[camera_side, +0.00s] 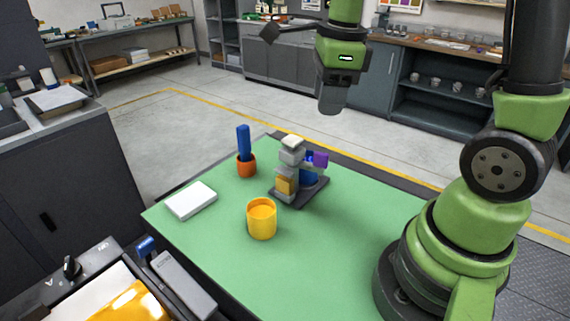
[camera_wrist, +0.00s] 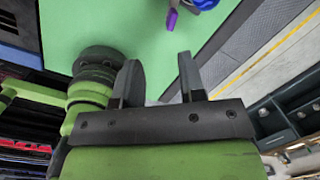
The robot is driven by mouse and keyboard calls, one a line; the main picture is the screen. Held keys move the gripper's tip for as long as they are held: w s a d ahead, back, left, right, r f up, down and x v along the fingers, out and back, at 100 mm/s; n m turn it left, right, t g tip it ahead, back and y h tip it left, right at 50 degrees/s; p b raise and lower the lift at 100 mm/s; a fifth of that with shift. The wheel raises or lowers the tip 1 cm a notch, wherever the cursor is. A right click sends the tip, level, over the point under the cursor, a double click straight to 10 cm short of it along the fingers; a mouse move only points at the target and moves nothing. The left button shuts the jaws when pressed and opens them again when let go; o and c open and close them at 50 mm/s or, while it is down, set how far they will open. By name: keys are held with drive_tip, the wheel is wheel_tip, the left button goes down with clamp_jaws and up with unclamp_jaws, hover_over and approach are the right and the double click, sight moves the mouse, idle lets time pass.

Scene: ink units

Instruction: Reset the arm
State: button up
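My gripper (camera_side: 332,105) hangs high above the back edge of the green table (camera_side: 330,255), clear of everything on it. In the wrist view its two dark fingers (camera_wrist: 158,65) stand apart with nothing between them, so it is open and empty. A grey device (camera_side: 290,160) with yellow, purple and blue parts stands on a dark base near the table's back. A purple piece (camera_wrist: 171,19) and a blue part (camera_wrist: 205,4) show at the top of the wrist view. An orange holder (camera_side: 246,168) has an upright blue stick (camera_side: 243,142) in it.
A yellow cup (camera_side: 262,220) with orange contents stands in front of the device. A white block (camera_side: 191,200) lies at the table's left. A printer-like machine (camera_side: 130,290) is at the lower left. The table's front middle is clear, and shelves (camera_side: 440,95) stand behind.

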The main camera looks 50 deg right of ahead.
drive_tip(key=s+a+r+n+t+y, duration=0.1)
drive_tip(key=s+a+r+n+t, duration=0.2)
drive_tip(key=n, duration=0.9)
drive_tip(key=s+a+r+n+t+y, duration=0.1)
drive_tip(key=s+a+r+n+t, duration=0.1)
drive_tip(key=s+a+r+n, duration=0.2)
drive_tip(key=s+a+n, duration=0.1)
drive_tip(key=s+n, duration=0.2)
drive_tip(key=n, duration=0.5)
drive_tip(key=shift+s+a+r+t, duration=0.15)
drive_tip(key=shift+r+t, duration=0.1)
drive_tip(key=shift+t, duration=0.15)
